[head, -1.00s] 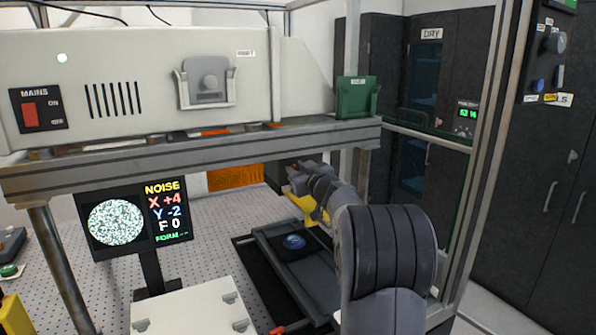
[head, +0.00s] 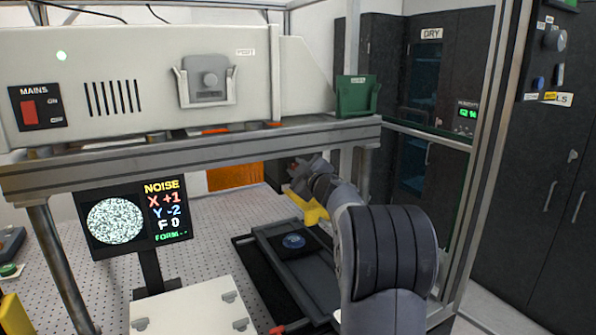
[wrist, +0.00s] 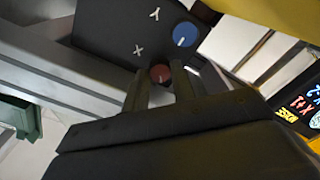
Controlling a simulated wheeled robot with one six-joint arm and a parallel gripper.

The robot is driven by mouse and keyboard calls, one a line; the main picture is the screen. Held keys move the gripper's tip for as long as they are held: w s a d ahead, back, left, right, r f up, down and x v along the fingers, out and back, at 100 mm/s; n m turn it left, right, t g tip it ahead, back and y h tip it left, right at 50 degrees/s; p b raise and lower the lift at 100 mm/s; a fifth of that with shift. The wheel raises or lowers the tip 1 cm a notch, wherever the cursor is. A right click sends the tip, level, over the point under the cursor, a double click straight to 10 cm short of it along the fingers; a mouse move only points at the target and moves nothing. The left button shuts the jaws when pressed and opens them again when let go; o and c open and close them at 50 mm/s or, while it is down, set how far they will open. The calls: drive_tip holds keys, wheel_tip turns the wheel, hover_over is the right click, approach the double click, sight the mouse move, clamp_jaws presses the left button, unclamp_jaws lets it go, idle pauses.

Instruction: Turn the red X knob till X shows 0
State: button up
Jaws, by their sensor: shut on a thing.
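The red X knob (wrist: 160,74) shows in the wrist view between the fingertips of my gripper (wrist: 159,84), which is shut on it. The letter X is printed beside it on a dark panel (wrist: 115,30). The blue Y knob (wrist: 186,35), with a white pointer line, is on the same panel, apart from my fingers. In the head view the screen (head: 136,216) reads NOISE, X +1, Y -2, F 0, and FORM with dashes, beside a round speckled picture. My arm hides the knobs in the head view.
A grey beam (head: 200,162) runs across above my gripper. A dark tray (head: 268,234) with a round bluish disc (head: 294,241) lies below it. A white box (head: 190,308) stands in front, and a green holder (head: 356,96) is on the beam.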

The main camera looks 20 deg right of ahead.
drive_tip(key=shift+n, duration=0.5)
drive_tip(key=o, duration=1)
drive_tip(key=s+b, duration=0.2)
drive_tip(key=s, duration=0.8)
drive_tip(key=shift+s+d+b, duration=0.2)
drive_tip(key=shift+s+b, duration=0.15)
drive_tip(key=shift+s, duration=0.05)
idle(1.0)
